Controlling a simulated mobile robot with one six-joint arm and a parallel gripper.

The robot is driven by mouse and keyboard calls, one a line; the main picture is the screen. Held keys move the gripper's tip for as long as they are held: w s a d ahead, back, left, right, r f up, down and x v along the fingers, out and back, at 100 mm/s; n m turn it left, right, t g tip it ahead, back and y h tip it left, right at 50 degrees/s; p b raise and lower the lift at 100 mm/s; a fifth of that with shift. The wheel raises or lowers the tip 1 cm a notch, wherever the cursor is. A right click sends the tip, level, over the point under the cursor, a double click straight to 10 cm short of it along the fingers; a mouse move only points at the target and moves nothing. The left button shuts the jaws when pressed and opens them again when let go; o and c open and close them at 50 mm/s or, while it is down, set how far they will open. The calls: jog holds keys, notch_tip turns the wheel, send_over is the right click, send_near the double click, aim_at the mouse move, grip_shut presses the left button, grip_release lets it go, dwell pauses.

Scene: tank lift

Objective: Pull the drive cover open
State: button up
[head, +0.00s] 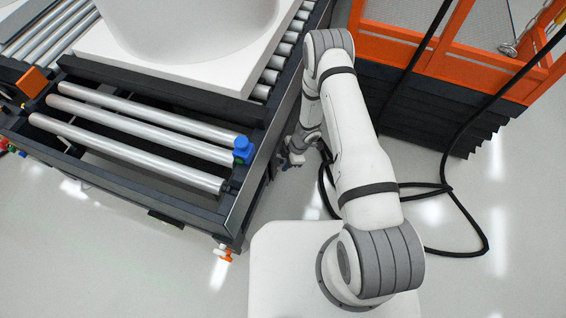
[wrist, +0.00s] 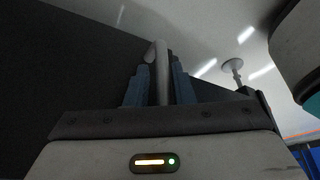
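The drive cover appears as a dark flat panel (wrist: 60,60) across the left of the wrist view. A pale bar handle (wrist: 160,80) with a bent end stands out from it. My gripper (wrist: 160,72) has its two blue-grey fingers on either side of this handle, close against it, and looks shut on it. In the head view my gripper (head: 291,160) is low beside the dark side of the conveyor frame, partly hidden by my arm. The cover's face and the handle are hidden in the head view.
The conveyor frame (head: 130,205) with bare rollers stands left, carrying a large white tank (head: 150,60). A blue knob (head: 242,150) sits at its corner. An orange-railed lift (head: 480,65) is right. Black cables (head: 470,220) lie on the floor.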

jog(key=shift+c, duration=0.3)
grip_shut()
jog(key=shift+w+r, duration=0.1)
jog(key=shift+w, duration=0.05)
